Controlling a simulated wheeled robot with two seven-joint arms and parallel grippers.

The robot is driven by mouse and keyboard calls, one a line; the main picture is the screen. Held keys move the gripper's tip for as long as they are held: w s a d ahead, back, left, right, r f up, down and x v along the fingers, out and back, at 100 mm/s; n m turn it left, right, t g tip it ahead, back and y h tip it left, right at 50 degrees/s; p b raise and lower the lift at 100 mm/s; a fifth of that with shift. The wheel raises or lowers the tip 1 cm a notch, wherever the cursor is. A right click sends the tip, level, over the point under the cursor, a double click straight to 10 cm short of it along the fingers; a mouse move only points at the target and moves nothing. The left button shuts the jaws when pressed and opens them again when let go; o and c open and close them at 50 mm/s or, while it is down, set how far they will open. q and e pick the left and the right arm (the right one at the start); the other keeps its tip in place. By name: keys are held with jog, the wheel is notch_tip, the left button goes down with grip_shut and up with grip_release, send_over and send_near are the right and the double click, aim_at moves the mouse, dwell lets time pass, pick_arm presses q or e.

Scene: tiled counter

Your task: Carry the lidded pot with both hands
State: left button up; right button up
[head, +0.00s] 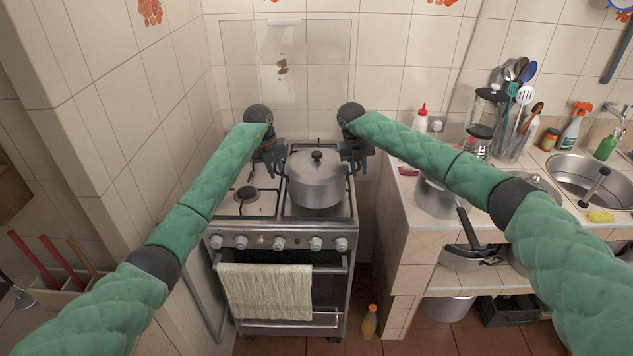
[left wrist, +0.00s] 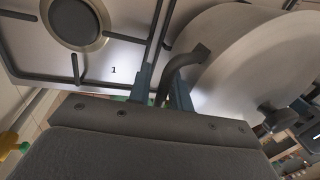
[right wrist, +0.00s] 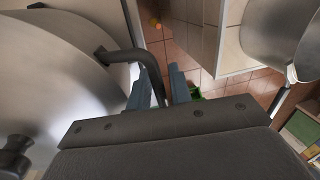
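The lidded pot (head: 316,193) is a grey metal pot with a dark lid knob (head: 317,156) and a dark handle on each side. It appears upright over the right side of the stove; its base contact is hard to see. My left gripper (head: 276,166) is at the left handle. In the left wrist view that handle (left wrist: 183,66) passes between the two fingers, with some gap. My right gripper (head: 356,167) is at the right handle. In the right wrist view the right handle (right wrist: 140,58) runs between the open fingers. The lid is on.
The stove (head: 245,227) has a free burner (head: 247,194) on the left and a towel (head: 268,292) on its oven door. A tiled counter (head: 405,235) at right holds another pot (head: 437,196), utensils and a sink (head: 590,180). A bottle (head: 369,321) stands on the floor.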

pick_arm(q)
jog(key=shift+d, duration=0.1)
jog(key=shift+c, duration=0.4)
pick_arm(e)
jog(key=shift+c, duration=0.4)
pick_arm(q)
jog(key=c, duration=0.3)
pick_arm(e)
jog(key=c, duration=0.4)
pick_arm(q)
grip_shut()
pick_arm(e)
grip_shut()
pick_arm(q)
jog(key=shift+r, duration=0.1)
pick_arm(e)
jog(key=shift+r, duration=0.1)
